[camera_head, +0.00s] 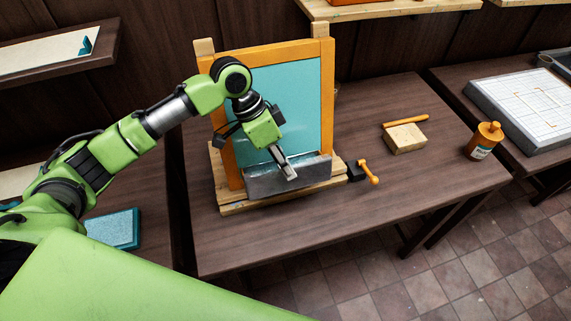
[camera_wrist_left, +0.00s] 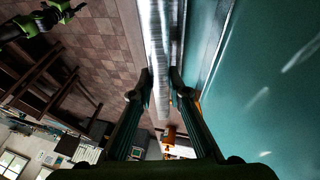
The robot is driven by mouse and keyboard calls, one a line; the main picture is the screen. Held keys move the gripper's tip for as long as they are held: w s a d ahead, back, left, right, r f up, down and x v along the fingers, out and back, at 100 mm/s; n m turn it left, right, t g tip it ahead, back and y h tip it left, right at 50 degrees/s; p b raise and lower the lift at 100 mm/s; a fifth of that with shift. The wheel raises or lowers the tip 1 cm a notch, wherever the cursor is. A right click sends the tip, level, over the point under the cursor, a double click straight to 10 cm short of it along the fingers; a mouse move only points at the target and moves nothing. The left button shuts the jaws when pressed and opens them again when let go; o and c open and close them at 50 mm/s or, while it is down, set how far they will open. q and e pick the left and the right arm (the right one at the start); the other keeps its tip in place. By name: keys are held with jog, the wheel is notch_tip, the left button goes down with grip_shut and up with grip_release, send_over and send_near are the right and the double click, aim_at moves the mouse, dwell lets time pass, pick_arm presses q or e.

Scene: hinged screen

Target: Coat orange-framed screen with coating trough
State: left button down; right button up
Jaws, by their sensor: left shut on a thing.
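The orange-framed screen (camera_head: 297,98) stands upright, leaning in a wooden stand (camera_head: 228,208) on the dark table. Its mesh is light teal, and it fills the right side of the left wrist view (camera_wrist_left: 262,85). The grey metal coating trough (camera_head: 262,182) lies across the lower part of the screen, close against its front; I cannot tell whether it touches the mesh. My left gripper (camera_head: 287,170) is shut on the trough's front wall, and the trough's edge runs between its fingers in the left wrist view (camera_wrist_left: 160,85). My right gripper is not in view.
An orange-handled clamp (camera_head: 368,172) sits right of the stand. A wooden block (camera_head: 405,138) with an orange rod and an orange bottle (camera_head: 484,141) stand farther right. A gridded light board (camera_head: 530,105) lies on the right table. The table's front right is clear.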

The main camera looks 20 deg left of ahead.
pick_arm(q)
jog(key=shift+a+p, duration=0.1)
jog(key=shift+p, duration=0.85)
dwell(1.6)
jog(key=r+p, duration=0.1)
jog(key=w+r+p, duration=0.1)
jog(key=r+p, duration=0.1)
jog(key=shift+a+r, duration=0.2)
jog(key=shift+r, duration=0.2)
jog(key=w+a+r, duration=0.1)
jog(key=r, duration=0.7)
jog(key=w+a+r, duration=0.1)
jog(key=w+r, duration=0.1)
jog(key=r, duration=0.6)
jog(key=shift+w+a+r, duration=0.2)
jog(key=shift+w+a, duration=0.1)
dwell(0.9)
jog(key=shift+s+d+r, duration=0.25)
jog(key=shift+s+d, duration=0.3)
jog(key=shift+s, duration=0.3)
jog(key=shift+s+d+r, duration=0.2)
jog(key=shift+s+d, duration=0.35)
jog(key=shift+s, duration=0.25)
